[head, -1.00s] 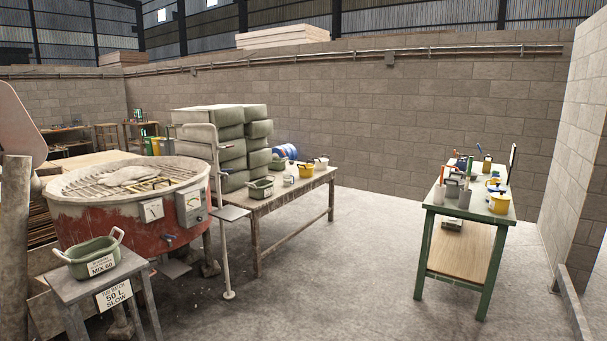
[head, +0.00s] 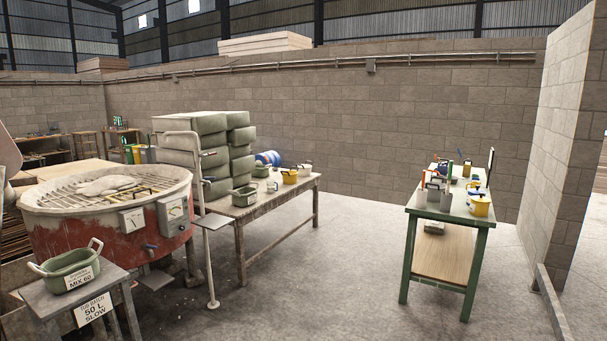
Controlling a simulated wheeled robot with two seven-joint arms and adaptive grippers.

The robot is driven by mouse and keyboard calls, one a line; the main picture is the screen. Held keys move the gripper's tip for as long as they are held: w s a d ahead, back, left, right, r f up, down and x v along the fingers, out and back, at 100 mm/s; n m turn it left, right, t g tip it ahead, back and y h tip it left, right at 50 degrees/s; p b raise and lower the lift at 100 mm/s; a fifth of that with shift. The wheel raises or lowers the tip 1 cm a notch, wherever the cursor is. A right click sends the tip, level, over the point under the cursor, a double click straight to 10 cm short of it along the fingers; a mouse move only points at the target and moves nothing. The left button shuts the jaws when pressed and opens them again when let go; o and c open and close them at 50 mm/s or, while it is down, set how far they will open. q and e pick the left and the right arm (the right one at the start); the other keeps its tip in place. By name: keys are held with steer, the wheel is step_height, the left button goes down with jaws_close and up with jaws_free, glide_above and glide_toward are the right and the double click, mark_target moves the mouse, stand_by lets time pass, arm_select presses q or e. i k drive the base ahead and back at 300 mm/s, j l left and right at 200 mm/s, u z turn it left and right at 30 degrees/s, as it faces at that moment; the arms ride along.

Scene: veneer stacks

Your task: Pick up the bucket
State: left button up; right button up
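Several bucket-like containers show, and I cannot tell which one the task means. A yellow bucket (head: 480,205) stands on the near right corner of the green workbench (head: 409,209). Another yellow bucket (head: 290,176) stands on the long wooden table (head: 250,208), with a pale bucket (head: 305,169) beside it. A similar green tub (head: 70,268) with a "MIX 60" label stands on a small stool (head: 40,296) at the lower left. Neither of my grippers is in view.
A red round mixer (head: 95,235) with a grated top stands at the left. A thin metal stand (head: 208,265) is beside it. Stacked grey-green sacks (head: 180,143) are behind. The concrete floor (head: 330,275) between the tables is clear. A block wall (head: 550,160) and low rail (head: 550,305) bound the right.

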mark_target(290, 177)
steer(key=i+z, duration=0.25)
steer(key=i, duration=3.9)
steer(key=i+u, duration=0.1)
steer(key=i, duration=0.6)
steer(key=i+l+u, duration=0.1)
steer(key=i, duration=0.6)
steer(key=i+l+u, duration=0.15)
steer(key=i, duration=0.6)
